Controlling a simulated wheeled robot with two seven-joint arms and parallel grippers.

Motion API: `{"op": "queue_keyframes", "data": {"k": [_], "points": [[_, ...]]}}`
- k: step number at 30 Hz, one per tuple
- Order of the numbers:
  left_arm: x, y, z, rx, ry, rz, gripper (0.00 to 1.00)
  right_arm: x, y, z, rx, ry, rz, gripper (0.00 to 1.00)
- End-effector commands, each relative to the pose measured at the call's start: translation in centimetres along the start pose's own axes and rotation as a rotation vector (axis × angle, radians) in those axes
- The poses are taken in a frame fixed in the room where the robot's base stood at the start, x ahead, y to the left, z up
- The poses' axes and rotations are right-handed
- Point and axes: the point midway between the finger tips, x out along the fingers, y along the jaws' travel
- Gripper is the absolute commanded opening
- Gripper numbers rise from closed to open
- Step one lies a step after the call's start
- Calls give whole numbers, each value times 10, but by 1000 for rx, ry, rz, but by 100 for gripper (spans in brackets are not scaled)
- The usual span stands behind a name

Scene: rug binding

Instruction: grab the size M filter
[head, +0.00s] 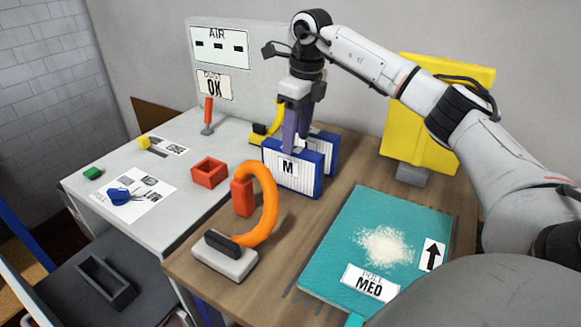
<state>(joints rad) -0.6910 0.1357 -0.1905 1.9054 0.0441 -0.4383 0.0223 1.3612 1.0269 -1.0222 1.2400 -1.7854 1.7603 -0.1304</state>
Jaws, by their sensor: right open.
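The size M filter (305,180) stands upright on the wooden bench top, a blue-framed panel with white pleats and an "M" label. A second blue-framed panel (327,142) stands just behind it, partly hidden. My right gripper (293,145) comes down from above at the top edge of the M filter, with its jaws open. One finger overlaps the front of the filter near the label. I cannot tell whether the fingers touch the filter. My left gripper is out of view.
An orange hose ring (265,205) on a grey base stands in front of the filter. A teal mat (345,235) with white powder lies to the right. A yellow panel (420,125) stands behind. A red open box (209,173) sits on the grey table at left.

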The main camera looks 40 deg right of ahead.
Motion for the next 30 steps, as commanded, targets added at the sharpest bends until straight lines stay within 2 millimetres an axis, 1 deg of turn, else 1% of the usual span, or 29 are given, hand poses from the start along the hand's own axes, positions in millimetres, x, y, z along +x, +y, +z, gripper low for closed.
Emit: {"op": "queue_keyframes", "data": {"k": [2,8,9,12,15,20,21,23,24,29,30], "points": [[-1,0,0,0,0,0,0,5,1,0,0,1,0,49],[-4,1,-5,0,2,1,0,34,8,0,-1,3,1,49],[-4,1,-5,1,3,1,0,40,8,0,0,3,1,49],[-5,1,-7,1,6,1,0,50,8,0,0,1,0,49],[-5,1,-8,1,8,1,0,53,8,0,0,0,0,49],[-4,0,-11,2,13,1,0,53,8,0,0,-1,0,49],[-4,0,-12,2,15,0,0,53,8,0,0,-1,0,46],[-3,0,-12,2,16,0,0,53,8,0,0,-1,0,36],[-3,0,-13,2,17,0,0,53,8,0,0,-1,0,29],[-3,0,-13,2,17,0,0,53,8,0,0,-1,0,2],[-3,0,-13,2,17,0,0,52,8,1,0,-2,0,1]]}}
